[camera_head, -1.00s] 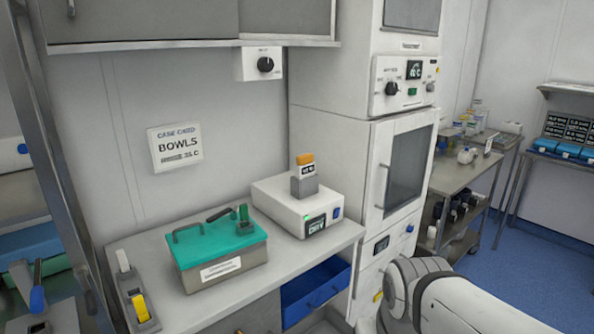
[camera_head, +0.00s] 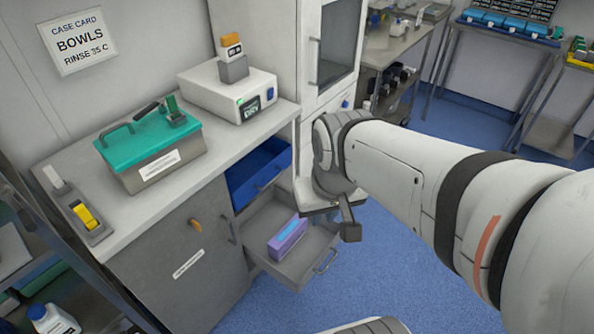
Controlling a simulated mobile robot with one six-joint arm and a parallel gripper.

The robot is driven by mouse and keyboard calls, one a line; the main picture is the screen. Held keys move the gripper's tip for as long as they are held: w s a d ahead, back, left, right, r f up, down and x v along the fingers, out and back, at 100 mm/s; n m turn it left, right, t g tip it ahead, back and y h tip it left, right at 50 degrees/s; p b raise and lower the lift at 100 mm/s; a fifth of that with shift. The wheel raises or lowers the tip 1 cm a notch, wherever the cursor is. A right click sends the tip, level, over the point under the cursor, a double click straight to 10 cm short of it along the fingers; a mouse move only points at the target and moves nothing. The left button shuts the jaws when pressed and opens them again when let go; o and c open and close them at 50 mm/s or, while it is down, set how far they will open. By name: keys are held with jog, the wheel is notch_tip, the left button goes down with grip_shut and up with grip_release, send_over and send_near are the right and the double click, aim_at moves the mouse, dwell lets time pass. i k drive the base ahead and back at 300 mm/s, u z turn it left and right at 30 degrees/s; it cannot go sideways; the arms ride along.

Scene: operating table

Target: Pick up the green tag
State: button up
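A small upright dark green piece (camera_head: 172,105) stands at the right end of the teal lid (camera_head: 140,138) of a metal box on the counter. It is the most tag-like green thing I see, but I cannot make out its details. A black handle lies against it. My gripper (camera_head: 345,222) hangs at the end of my white arm, right of the counter and beside the open drawers, well apart from the green piece. One dark finger shows; the rest is hidden or unclear, so its opening cannot be told.
A white device (camera_head: 228,92) with an orange-topped block stands behind the box. A switch panel with a yellow rocker (camera_head: 86,216) is at the counter's left. A blue drawer (camera_head: 258,170) and a grey drawer (camera_head: 290,262) holding a purple box (camera_head: 288,238) stand open. Blue floor lies right.

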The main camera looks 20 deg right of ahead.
aim_at(172, 103)
jog(key=u, duration=2.5)
jog(key=k, duration=1.2)
jog(key=z, duration=1.2)
jog(key=i, duration=1.15)
